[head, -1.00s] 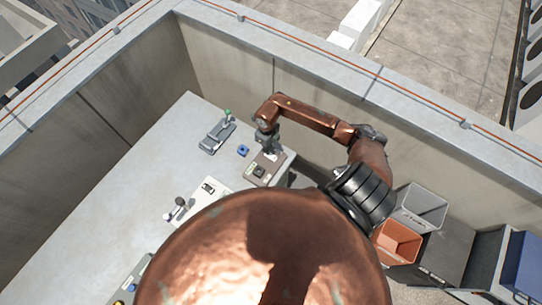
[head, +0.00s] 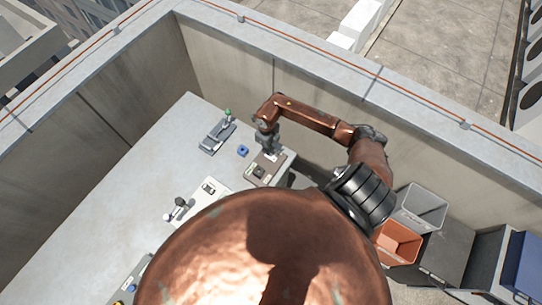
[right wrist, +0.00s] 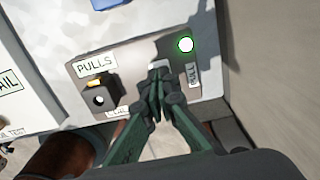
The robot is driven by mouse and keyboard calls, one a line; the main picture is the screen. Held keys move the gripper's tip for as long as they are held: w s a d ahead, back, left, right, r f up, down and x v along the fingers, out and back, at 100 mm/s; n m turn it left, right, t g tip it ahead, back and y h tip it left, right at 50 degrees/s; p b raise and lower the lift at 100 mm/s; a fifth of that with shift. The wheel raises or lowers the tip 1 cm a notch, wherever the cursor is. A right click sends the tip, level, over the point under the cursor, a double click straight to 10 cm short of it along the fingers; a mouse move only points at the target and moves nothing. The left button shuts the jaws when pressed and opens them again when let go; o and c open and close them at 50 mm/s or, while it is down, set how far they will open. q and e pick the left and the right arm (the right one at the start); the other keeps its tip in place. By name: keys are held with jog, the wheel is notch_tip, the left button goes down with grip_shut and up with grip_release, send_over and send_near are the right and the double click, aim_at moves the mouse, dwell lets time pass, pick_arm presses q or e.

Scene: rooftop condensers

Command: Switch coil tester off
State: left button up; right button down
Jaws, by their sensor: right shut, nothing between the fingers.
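The unit under my right gripper, which I take to be the coil tester (right wrist: 130,68), has a grey-brown panel near the table's right corner; it shows in the head view (head: 256,180). My left gripper is out of view.
Grey (head: 422,203) and orange (head: 398,242) bins stand at right. A concrete parapet wall (head: 140,75) encloses the table.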

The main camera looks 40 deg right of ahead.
jog(key=shift+f+b, duration=0.95)
jog(key=shift+f, duration=0.2)
dwell(0.6)
jog(key=shift+r+p, duration=2.2)
jog(key=shift+r, duration=1.35)
jog(key=shift+a, duration=0.1)
